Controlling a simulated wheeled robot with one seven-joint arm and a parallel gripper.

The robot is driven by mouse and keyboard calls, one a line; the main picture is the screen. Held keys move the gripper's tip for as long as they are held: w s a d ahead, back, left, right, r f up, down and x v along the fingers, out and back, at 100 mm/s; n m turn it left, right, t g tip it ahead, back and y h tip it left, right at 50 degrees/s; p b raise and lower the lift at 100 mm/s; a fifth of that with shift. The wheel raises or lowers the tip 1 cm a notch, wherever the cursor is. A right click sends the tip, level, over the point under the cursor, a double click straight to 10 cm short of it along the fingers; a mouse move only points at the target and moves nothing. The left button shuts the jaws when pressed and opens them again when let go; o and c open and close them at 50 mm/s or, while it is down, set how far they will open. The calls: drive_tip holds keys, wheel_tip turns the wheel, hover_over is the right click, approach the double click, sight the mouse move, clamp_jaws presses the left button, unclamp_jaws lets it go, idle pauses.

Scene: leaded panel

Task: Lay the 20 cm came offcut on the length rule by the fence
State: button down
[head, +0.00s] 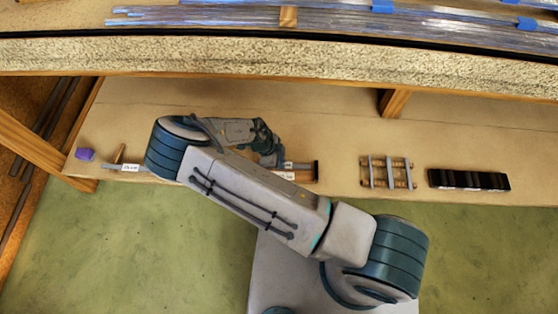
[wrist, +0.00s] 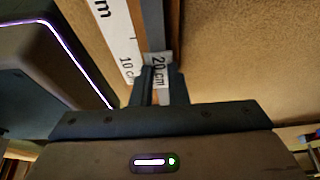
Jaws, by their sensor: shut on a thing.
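My gripper (wrist: 160,72) is shut on the came offcut, a grey strip (wrist: 153,25) with a white "20 cm" label (wrist: 160,68) between the fingertips in the wrist view. Right beside it on the left runs the length rule (wrist: 127,65), white with "10 cm" printed on it. I cannot tell whether the offcut touches the rule or hangs just above it. In the head view my gripper (head: 268,152) is over the bench shelf, and my arm hides much of the rule. A dark end piece (head: 316,171), perhaps the fence, shows just right of it.
Another labelled strip (head: 128,167) and a purple block (head: 84,155) lie at the shelf's left. A small rack of grey bars (head: 387,172) and a black block (head: 469,180) stand to the right. An upper shelf edge (head: 280,58) overhangs the back. Bare shelf (head: 340,155) lies between.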

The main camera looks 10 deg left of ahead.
drive_tip(key=shift+f, duration=0.25)
drive_tip(key=c, duration=1.3)
unclamp_jaws()
drive_tip(key=shift+c, duration=0.2)
drive_tip(key=p+v, duration=0.3)
drive_tip(key=v, duration=1)
drive_tip(key=shift+r, duration=0.4)
drive_tip(key=shift+a, duration=0.15)
